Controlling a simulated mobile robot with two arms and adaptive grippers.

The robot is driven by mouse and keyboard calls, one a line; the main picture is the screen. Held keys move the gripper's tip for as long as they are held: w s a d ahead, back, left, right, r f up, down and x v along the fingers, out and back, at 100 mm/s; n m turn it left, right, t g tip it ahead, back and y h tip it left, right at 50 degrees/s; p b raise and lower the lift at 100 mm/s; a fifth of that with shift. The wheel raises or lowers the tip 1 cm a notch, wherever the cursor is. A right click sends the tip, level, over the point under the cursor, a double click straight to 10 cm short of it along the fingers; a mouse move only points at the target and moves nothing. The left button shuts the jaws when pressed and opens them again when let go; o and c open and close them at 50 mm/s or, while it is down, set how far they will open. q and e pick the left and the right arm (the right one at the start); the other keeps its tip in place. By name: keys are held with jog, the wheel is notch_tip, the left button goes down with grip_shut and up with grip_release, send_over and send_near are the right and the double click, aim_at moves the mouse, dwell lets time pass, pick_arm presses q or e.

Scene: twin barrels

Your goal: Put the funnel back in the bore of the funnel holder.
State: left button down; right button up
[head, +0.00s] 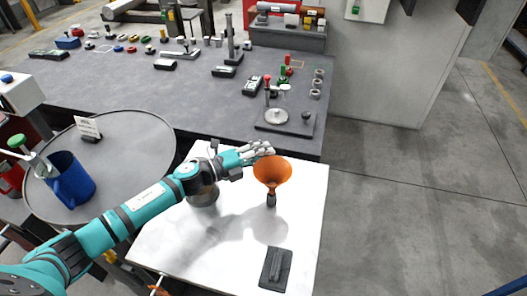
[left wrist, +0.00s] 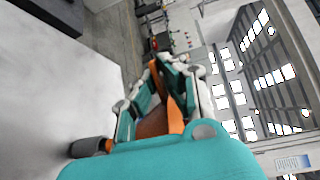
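The orange funnel (head: 272,172) is over the white table (head: 150,240), wide mouth up and narrow end down. My left gripper (head: 262,150) is at its rim; its fingers appear closed on the funnel wall. In the left wrist view the orange funnel (left wrist: 160,122) shows between the fingers (left wrist: 165,90). A dark cylindrical piece (head: 271,200) is at the funnel's lower end and also shows in the left wrist view (left wrist: 88,148). I cannot tell whether it is part of the funnel or the holder, nor see a bore. My right gripper is not in view.
A dark block with a raised bar (head: 276,267) lies near the white table's front edge. A dark round vessel (head: 203,192) stands beneath my left forearm. A round grey table (head: 130,150) holds a blue mug (head: 70,182). The grey bench (head: 200,105) behind holds several small parts.

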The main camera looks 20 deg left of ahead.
pick_arm(q)
jog(key=shift+f+b, duration=1.35)
jog(key=shift+f, duration=0.3)
jog(key=shift+s+f, duration=0.1)
jog(key=shift+f, duration=0.05)
jog(key=shift+s+d+f+b, duration=0.15)
jog(key=shift+s+f+b, duration=0.15)
jog(key=shift+f+b, duration=0.25)
jog(key=shift+w+r+p, duration=0.15)
jog(key=shift+r+p, duration=0.45)
jog(key=shift+r, duration=0.05)
jog(key=shift+w+r+p, duration=0.15)
jog(key=shift+r+p, duration=0.45)
jog(key=shift+w+r, duration=0.1)
